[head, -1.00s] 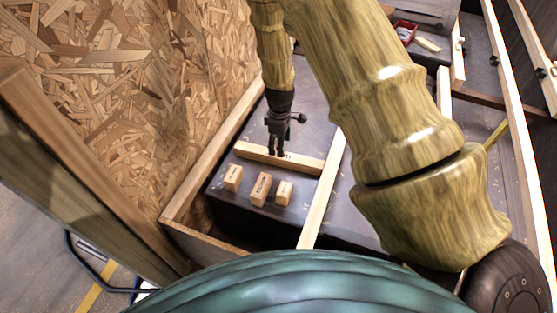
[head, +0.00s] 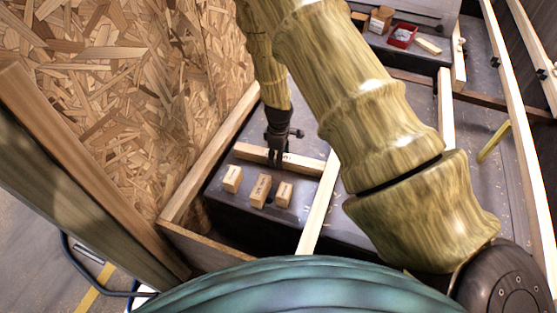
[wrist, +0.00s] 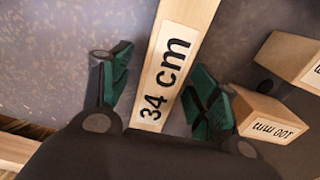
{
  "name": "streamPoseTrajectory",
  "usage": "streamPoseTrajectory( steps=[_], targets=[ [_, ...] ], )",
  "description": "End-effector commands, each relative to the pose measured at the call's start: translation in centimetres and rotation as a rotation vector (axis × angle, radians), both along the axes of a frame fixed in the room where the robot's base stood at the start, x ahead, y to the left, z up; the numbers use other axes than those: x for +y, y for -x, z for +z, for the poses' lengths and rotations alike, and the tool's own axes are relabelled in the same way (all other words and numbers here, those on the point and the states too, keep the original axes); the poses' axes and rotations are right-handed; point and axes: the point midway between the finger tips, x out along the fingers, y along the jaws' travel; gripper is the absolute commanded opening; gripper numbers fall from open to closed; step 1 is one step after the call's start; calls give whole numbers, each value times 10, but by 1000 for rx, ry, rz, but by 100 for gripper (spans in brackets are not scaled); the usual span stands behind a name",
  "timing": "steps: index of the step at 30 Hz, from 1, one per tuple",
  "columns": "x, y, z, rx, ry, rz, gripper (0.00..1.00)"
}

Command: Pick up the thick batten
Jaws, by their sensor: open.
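The batten is a pale wooden bar (head: 302,165) lying across the dark surface between two frame rails in the head view. In the wrist view the batten (wrist: 184,22) carries a white label reading "34 cm". My gripper (head: 277,162) is over the middle of the batten, pointing down. In the wrist view my gripper (wrist: 155,75) is open, with one green finger on each side of the batten. Gaps show between the fingers and the wood. I cannot tell how far down the fingertips reach.
Three small labelled wooden blocks, left (head: 232,179), middle (head: 260,191) and right (head: 283,195), stand in front of the batten. A chipboard wall (head: 130,90) rises on the left. A light rail (head: 319,205) runs along the right. A red box (head: 402,36) lies at the back.

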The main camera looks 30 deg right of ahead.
Motion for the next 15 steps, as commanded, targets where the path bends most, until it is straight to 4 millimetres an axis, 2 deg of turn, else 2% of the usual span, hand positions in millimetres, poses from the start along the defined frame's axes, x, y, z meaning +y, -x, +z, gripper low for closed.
streamPoseTrajectory(
  steps=[1, 2, 10, 15],
  targets=[
    [0, 0, 0, 0, 0, 0, 57],
    [0, 0, 0, 0, 0, 0, 52],
    [0, 0, 0, 0, 0, 0, 2],
    [0, 0, 0, 0, 0, 0, 1]
  ],
)
